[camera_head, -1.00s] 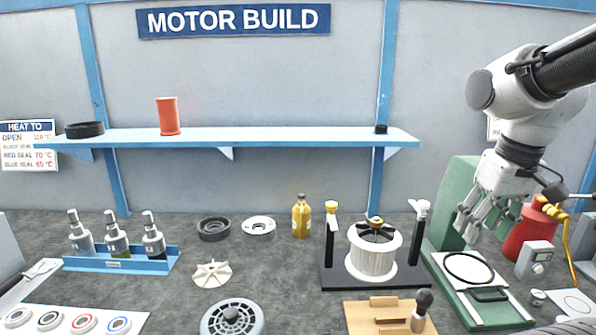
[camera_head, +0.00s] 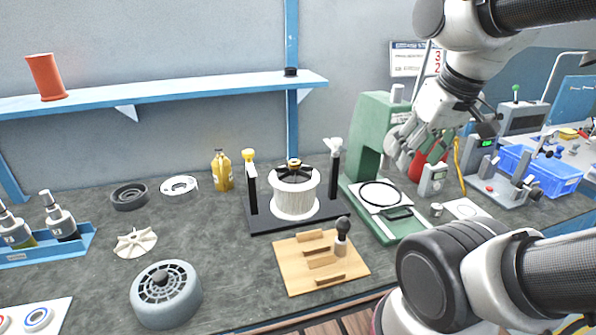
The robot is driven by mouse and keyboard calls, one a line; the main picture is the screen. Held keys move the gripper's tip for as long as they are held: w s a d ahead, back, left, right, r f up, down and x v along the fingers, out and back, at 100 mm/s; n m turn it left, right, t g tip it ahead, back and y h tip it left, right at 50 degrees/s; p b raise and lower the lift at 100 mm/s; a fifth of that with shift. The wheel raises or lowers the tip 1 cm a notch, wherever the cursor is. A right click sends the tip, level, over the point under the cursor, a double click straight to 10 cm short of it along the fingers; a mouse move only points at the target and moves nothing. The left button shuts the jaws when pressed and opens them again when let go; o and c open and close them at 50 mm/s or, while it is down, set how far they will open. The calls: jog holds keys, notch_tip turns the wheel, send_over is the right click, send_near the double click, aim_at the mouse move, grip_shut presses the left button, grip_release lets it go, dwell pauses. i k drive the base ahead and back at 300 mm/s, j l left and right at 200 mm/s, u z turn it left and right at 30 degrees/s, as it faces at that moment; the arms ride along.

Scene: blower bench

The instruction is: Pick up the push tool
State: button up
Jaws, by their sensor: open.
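What looks like the push tool (camera_head: 342,236), with a dark rounded knob and a pale lower part, stands upright at the back right corner of a wooden board (camera_head: 290,275). The board lies near the front edge of the bench. My gripper (camera_head: 408,150) is open and empty, with its fingers pointing down and left. In the picture it is above and to the right of the tool, in front of the green press (camera_head: 368,130), and well apart from the tool. Nothing hides the tool.
A black stand with a white wound stator (camera_head: 295,196) is behind the board. A grey fan housing (camera_head: 166,294) and a white impeller (camera_head: 135,242) lie to the left. A blue bin (camera_head: 545,172) is at the right. My own arm links cover the lower right.

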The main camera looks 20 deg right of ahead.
aim_at(343, 225)
jog(key=k, duration=0.2)
jog(key=k+z, duration=0.25)
jog(key=z, duration=0.2)
jog(key=k+l+z, duration=0.1)
jog(key=z, duration=0.35)
jog(key=k+j, duration=0.1)
jog(key=j, duration=0.3)
jog(key=k+j+z, duration=0.1)
jog(key=j, duration=0.3)
jog(key=k+j+z, duration=0.1)
jog(key=j, duration=0.3)
jog(key=k+j, duration=0.15)
jog(key=j, duration=0.2)
jog(key=k+j+z, duration=0.1)
jog(key=j, duration=0.3)
